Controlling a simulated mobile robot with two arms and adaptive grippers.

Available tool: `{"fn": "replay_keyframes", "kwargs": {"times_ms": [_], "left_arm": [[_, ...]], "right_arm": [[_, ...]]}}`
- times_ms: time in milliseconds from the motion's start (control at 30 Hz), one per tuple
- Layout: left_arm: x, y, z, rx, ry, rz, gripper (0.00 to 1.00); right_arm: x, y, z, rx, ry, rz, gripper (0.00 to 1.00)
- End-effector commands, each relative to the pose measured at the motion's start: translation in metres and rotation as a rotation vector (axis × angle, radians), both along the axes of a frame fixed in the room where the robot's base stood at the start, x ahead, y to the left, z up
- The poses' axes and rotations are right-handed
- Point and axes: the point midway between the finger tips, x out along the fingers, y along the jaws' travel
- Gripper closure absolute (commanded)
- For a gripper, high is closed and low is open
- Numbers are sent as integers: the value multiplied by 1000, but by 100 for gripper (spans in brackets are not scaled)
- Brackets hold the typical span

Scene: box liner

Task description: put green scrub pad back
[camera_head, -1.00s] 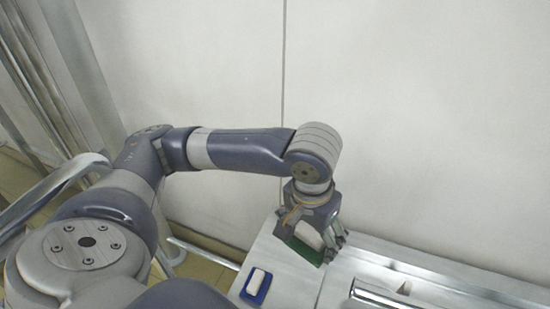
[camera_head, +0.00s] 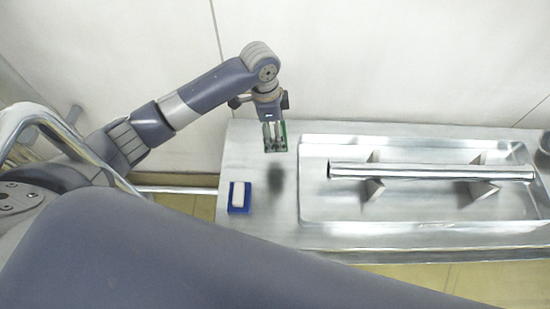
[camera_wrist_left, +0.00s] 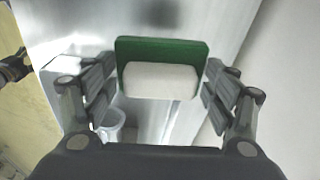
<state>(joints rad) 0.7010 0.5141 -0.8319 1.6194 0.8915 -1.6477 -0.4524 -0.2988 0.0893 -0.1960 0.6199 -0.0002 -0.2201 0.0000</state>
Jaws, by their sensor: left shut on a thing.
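The green scrub pad (camera_wrist_left: 160,50) has a dark green base and a white block, and shows between the fingers in the left wrist view. My left gripper (camera_wrist_left: 160,88) is shut on it. In the head view my left gripper (camera_head: 270,132) points down and holds the green scrub pad (camera_head: 284,138) above the left end of the metal counter (camera_head: 240,155). A dark shadow lies on the counter below it. The pad is partly hidden by the fingers there.
A blue pad with a white block (camera_head: 239,197) lies on the counter's left part. To the right is a shallow metal tray (camera_head: 400,210) with a metal tube (camera_head: 430,172) on supports. A wall (camera_head: 380,60) stands behind. Bare counter surrounds the shadow.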

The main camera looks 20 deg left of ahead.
Motion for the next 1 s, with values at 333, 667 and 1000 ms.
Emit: {"fn": "replay_keyframes", "kwargs": {"times_ms": [333, 667, 1000], "left_arm": [[1, 0, -48, 7, 8, -87, 41], [1, 0, -89, 7, 5, -86, 41], [2, 0, -116, 5, 0, -86, 41]], "right_arm": [[-1, 14, 4, 16, 0, 1, 40], [-1, 16, 7, 18, 1, 2, 40], [-1, 7, 9, 8, 1, 1, 40]]}}
